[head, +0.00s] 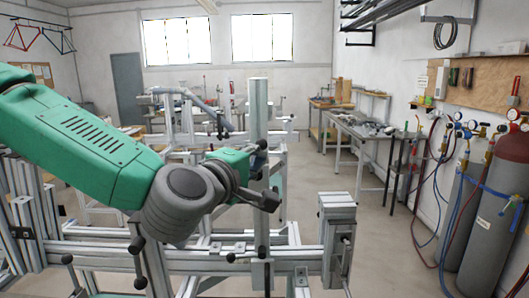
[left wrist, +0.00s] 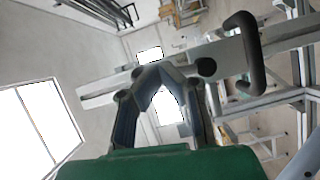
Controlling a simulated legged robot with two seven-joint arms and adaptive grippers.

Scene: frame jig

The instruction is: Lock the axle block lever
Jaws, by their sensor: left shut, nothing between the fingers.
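My left gripper (head: 264,198) is in front of the upright aluminium post (head: 258,110) of the frame jig, at the middle of the head view. It is shut and empty. In the left wrist view its two fingers (left wrist: 158,74) meet at their tips in front of a pale metal bar. A dark C-shaped handle (left wrist: 250,55) and a dark round knob (left wrist: 207,67) show just right of the fingertips. In the head view a dark knob (head: 262,145) sits on the post above my gripper. I cannot tell which part is the axle block lever, or whether it is locked.
Aluminium jig rails (head: 100,250) with several black-knobbed levers lie below my arm. A thick aluminium block (head: 337,215) stands at the right end. Gas cylinders (head: 498,215) stand at the far right, and a workbench (head: 370,135) is behind. Open floor lies between jig and cylinders.

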